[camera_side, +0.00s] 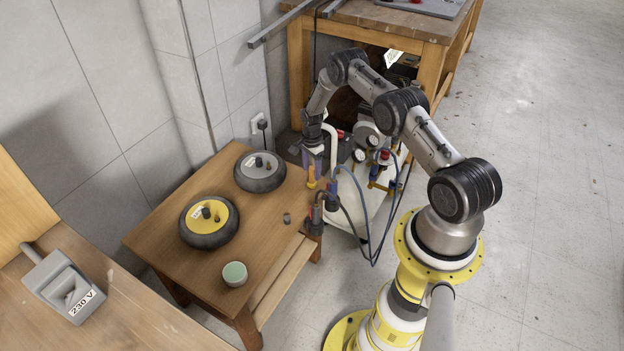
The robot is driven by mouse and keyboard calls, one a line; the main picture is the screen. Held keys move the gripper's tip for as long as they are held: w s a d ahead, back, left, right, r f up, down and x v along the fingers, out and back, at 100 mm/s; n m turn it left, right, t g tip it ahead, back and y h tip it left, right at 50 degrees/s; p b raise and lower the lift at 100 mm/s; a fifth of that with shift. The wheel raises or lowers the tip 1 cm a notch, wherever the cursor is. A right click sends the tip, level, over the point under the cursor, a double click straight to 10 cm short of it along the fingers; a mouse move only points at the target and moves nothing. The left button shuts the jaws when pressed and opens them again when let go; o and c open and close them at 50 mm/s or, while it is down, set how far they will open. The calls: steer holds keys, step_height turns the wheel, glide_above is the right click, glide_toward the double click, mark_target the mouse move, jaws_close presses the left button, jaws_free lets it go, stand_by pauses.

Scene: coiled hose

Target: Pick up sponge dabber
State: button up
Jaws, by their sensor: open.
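No thing here can be told for certain as the sponge dabber. A small pale cup-shaped piece with a green top (235,274) stands upright near the front corner of the low wooden table (180,258). A tiny dark cylinder (287,218) stands near the table's right edge. My gripper (313,176) is open and points down by the table's far right corner, well apart from the green-topped piece. Orange and bluish parts show at its fingers; whether they belong to a thing behind or between them is too small to tell.
Two black wheels, one with a yellow hub (208,220) and one with a grey hub (259,171), lie on the table. Dark fittings (317,218) sit at its right edge. A cart with gauges and blue hoses (368,225) stands close right. A grey 230 V box (66,287) is at left.

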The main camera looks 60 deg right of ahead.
jaws_close()
steer(key=shift+r, duration=0.15)
stand_by(0.4)
